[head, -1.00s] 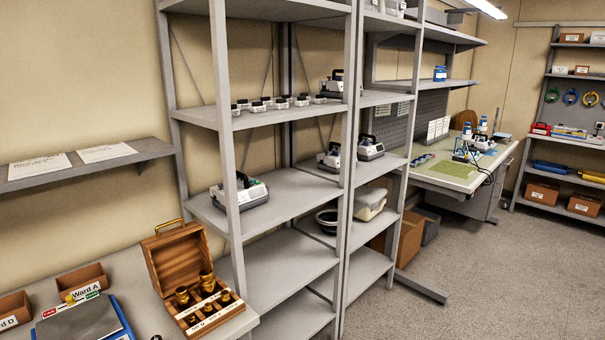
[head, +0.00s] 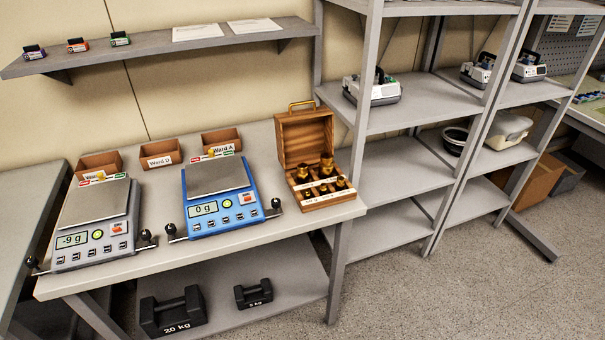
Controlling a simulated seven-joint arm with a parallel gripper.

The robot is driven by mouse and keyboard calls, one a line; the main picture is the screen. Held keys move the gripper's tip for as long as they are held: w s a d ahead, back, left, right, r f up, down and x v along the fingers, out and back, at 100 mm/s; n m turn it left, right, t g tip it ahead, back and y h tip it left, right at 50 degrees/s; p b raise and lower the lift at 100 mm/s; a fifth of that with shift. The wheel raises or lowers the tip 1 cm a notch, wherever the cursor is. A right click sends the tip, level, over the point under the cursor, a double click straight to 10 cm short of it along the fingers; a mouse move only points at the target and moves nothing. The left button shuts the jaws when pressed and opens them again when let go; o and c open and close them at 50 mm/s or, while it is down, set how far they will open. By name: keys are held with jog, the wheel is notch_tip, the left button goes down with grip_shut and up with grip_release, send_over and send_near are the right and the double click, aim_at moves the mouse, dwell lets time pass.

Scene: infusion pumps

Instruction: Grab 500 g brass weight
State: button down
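An open wooden weight box (head: 304,143) stands at the right end of the bench, its lid raised against the back. Several brass weights sit in it: two larger ones at the back, one at the left (head: 303,173) and a taller one at the right (head: 327,163), with smaller ones (head: 341,183) in front. White labels run along the box, but their print is too small to tell which weight is 500 g. My gripper is not in view.
A blue scale (head: 221,196) reading 0 g stands left of the box, and a grey scale (head: 92,226) reading -9 g further left. Small cardboard bins (head: 161,153) line the back. Black 20 kg (head: 173,311) and smaller (head: 254,294) weights lie on the lower shelf. Grey shelving (head: 395,158) stands at right.

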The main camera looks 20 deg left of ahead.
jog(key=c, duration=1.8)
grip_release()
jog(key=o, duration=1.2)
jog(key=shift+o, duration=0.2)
